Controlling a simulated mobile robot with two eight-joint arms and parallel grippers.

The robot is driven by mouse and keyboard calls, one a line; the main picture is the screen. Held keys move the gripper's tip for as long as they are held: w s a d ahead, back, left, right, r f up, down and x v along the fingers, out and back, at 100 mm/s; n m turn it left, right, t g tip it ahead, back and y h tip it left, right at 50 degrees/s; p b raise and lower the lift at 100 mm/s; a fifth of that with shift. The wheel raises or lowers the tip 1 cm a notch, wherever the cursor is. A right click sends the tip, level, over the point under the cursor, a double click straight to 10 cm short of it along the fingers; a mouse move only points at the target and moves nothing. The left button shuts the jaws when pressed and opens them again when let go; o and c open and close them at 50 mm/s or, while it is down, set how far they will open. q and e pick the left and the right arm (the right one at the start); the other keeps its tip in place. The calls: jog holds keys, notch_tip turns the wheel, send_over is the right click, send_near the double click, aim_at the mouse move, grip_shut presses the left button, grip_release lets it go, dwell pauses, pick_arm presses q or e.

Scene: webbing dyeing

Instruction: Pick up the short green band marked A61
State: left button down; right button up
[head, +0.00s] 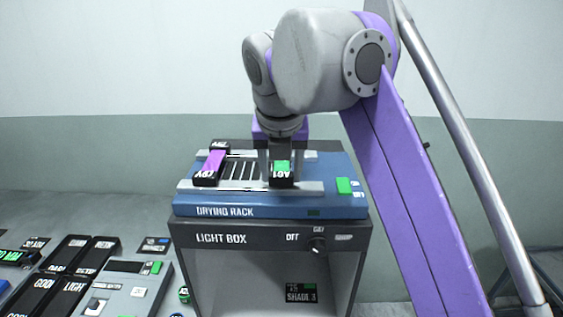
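The short green band (282,165) lies on the drying rack (265,208), on top of the light box. Its dark end block carries a label that reads A61 upside down. My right gripper (282,160) points straight down over it, with one finger on each side of the band. The fingers stand apart with the band between them. I cannot tell whether they press on it. The band's far end is hidden behind the gripper. My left gripper is not in view.
A purple band (214,162) with dark end blocks lies left on the rack; bare slats (240,171) separate it from the green one. The light box (225,240) has a knob (317,244). Dark trays (68,253) and a grey panel (128,290) lie at lower left.

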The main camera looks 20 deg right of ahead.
grip_shut()
jog(key=shift+r, duration=0.1)
